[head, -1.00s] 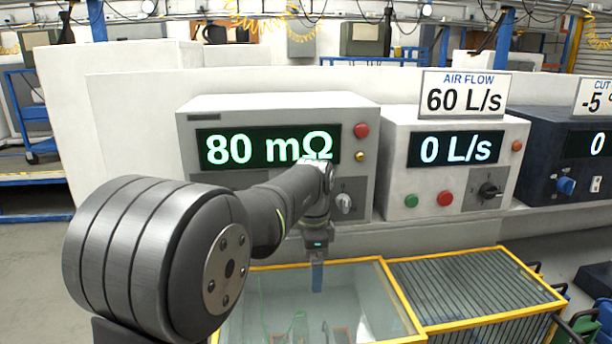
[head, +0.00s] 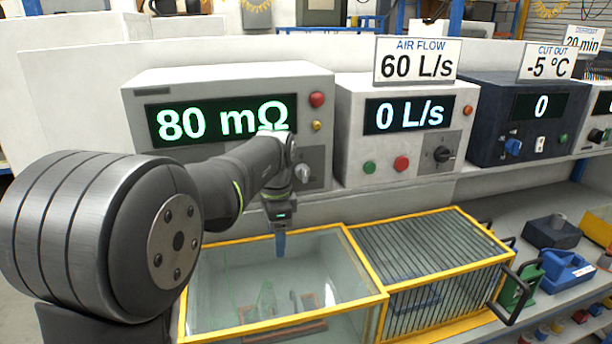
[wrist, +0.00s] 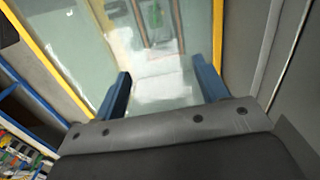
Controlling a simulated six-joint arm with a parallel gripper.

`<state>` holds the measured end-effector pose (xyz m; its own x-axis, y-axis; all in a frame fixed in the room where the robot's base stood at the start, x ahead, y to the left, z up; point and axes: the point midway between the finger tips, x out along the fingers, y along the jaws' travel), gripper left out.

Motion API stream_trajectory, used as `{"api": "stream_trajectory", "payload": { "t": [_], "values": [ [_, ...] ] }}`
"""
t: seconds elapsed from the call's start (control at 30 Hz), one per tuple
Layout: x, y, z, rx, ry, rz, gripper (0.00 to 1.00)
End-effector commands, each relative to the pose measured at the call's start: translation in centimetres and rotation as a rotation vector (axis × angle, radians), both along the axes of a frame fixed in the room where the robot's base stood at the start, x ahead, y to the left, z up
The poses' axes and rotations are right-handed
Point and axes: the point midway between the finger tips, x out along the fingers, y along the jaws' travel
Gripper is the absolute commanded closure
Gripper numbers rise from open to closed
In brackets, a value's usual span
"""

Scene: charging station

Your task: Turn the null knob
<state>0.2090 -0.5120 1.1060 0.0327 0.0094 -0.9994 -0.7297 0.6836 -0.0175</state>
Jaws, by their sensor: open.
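A silver-grey knob (head: 303,173) sits on a grey panel at the lower right front of the light grey unit (head: 240,84), whose display reads 80 mΩ. A "null" label cannot be read on any knob. My gripper (head: 280,246) points down in front of and below this knob, apart from it, above the yellow-framed glass box (head: 210,262). In the wrist view my gripper (wrist: 161,70) shows its two blue fingers spread apart with nothing between them. No knob shows in the wrist view. My arm covers part of the grey unit's front.
The white air flow unit (head: 345,150), reading 0 L/s, has a black knob (head: 442,155) and green and red buttons. The dark blue unit (head: 485,150) has a blue knob (head: 513,147). A yellow-framed barred cage (head: 430,255) adjoins the glass box on the right.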

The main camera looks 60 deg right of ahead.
Motion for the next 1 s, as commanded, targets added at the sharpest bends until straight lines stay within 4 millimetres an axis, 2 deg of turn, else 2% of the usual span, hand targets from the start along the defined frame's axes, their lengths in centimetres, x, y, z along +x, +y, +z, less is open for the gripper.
{"api": "stream_trajectory", "payload": {
  "t": [0.07, 0.23, 0.43, 0.7, 1.0],
  "values": [
    [-0.8, 0.1, 0.2, 0.010, -0.055, 0.044, 0.46],
    [-2.7, 0.2, 1.4, -0.012, -0.258, 0.221, 0.46],
    [-5.1, -0.2, 3.9, -0.165, -0.499, 0.441, 0.46],
    [-9.5, -1.3, 8.9, -0.568, -0.695, 0.692, 0.46],
    [-15.0, -2.3, 14.5, -1.058, -0.658, 0.864, 0.46]
  ]
}}
